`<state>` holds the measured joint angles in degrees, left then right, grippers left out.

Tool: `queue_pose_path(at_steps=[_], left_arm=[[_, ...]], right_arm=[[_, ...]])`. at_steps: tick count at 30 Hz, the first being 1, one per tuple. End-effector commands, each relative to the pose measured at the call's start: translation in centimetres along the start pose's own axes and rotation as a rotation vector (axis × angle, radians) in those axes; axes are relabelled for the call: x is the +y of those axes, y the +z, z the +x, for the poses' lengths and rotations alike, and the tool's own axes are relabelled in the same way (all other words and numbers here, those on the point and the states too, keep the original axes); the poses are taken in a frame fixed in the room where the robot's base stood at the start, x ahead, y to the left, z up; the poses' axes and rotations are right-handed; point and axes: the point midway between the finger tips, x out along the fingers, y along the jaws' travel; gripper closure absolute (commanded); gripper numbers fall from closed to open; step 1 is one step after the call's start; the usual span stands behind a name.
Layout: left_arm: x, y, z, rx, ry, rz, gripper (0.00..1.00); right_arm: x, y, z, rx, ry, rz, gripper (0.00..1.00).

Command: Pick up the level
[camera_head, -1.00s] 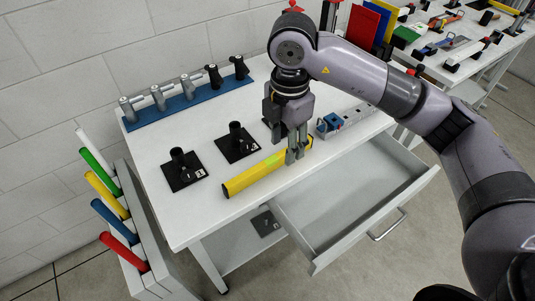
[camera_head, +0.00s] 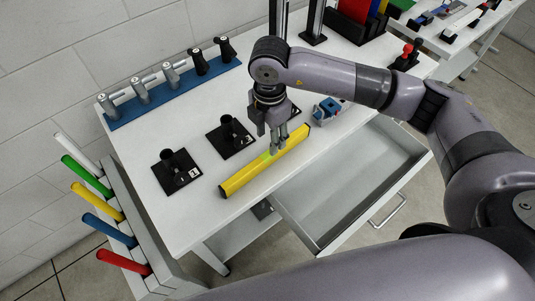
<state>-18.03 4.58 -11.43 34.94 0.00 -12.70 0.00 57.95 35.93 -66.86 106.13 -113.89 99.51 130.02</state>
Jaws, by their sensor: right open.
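The level (camera_head: 245,177) is a long yellow bar with a green patch near its middle. It lies at a slant along the front edge of the white table (camera_head: 200,215). My right gripper (camera_head: 278,149) points down at the level, right of its middle, with its fingers open. The fingers hide a small part of the level. I cannot tell whether they touch it. My left gripper is out of view.
Black numbered holders (camera_head: 176,170) stand behind the level. A blue rack (camera_head: 170,97) with several torch-like tools is at the back. A blue clamp-like object (camera_head: 327,109) lies to the right. An open drawer (camera_head: 350,185) juts out in front.

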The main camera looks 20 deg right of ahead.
Motion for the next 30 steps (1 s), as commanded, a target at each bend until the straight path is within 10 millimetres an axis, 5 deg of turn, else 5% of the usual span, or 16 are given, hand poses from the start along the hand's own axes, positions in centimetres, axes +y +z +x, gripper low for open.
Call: queue_pose_path(at_steps=[11,19,30], left_arm=[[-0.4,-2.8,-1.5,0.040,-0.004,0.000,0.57],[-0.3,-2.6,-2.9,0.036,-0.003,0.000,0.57],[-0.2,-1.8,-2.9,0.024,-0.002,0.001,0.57]], right_arm=[[-0.1,-0.3,3.4,0.001,-0.004,-0.001,0.58],[-0.2,-0.7,7.2,0.001,-0.002,0.000,0.58],[-0.2,-0.6,7.9,0.000,0.001,-0.001,0.63]])
